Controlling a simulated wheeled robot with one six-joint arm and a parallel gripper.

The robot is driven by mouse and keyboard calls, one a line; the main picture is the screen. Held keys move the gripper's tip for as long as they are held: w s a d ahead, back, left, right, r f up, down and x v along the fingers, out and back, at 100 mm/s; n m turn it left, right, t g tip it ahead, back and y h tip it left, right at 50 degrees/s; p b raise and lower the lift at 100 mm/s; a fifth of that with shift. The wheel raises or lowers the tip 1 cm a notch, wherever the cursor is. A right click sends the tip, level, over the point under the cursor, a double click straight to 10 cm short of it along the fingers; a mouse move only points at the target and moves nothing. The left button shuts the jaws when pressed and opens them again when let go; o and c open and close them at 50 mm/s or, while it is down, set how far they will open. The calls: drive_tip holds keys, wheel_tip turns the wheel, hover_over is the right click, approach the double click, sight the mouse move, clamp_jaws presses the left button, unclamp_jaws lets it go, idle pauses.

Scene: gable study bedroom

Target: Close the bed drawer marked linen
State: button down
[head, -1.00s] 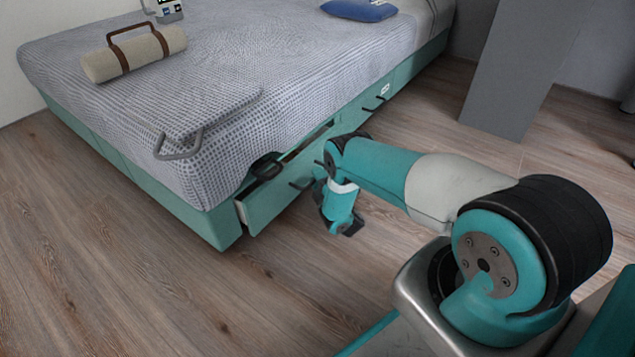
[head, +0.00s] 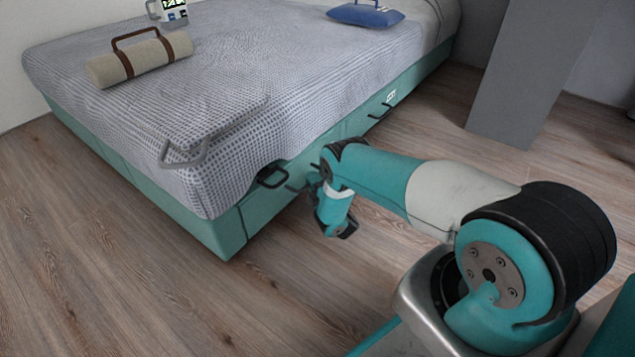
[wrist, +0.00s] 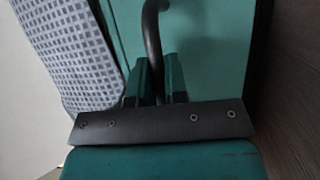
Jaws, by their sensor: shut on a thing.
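My gripper (wrist: 158,82) is shut on the dark curved bar handle (wrist: 152,40) of the drawer in the wrist view. The teal front (wrist: 208,45) fills the view behind it. In the head view my gripper is beside the bed side, partly hidden by my own wrist.
A black loop (head: 272,177) shows at the top of the drawer front. Another drawer handle (head: 381,112) and a white label (head: 391,96) are farther along the bed. A grey panel (head: 515,70) stands at right. The wooden floor (head: 130,260) before the bed is clear.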

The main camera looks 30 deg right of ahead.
drive_tip(key=c, duration=1.2)
unclamp_jaws()
drive_tip(key=shift+w+a, duration=0.1)
drive_tip(key=shift+w, duration=0.1)
drive_tip(key=shift+o, duration=0.2)
drive_tip(key=shift+s, duration=0.1)
drive_tip(key=shift+s+p, duration=0.5)
drive_tip(key=shift+p, duration=0.25)
drive_tip(key=s+f+p, duration=0.1)
drive_tip(key=s+p, duration=0.1)
drive_tip(key=s, duration=0.3)
drive_tip(key=s+f+p, duration=0.1)
drive_tip(key=s+p, duration=0.2)
drive_tip(key=s, duration=0.2)
drive_tip(key=s+f+p, duration=0.1)
drive_tip(key=s+p, duration=0.2)
drive_tip(key=s, duration=0.3)
drive_tip(key=shift+a+f, duration=0.1)
drive_tip(key=shift+a, duration=0.3)
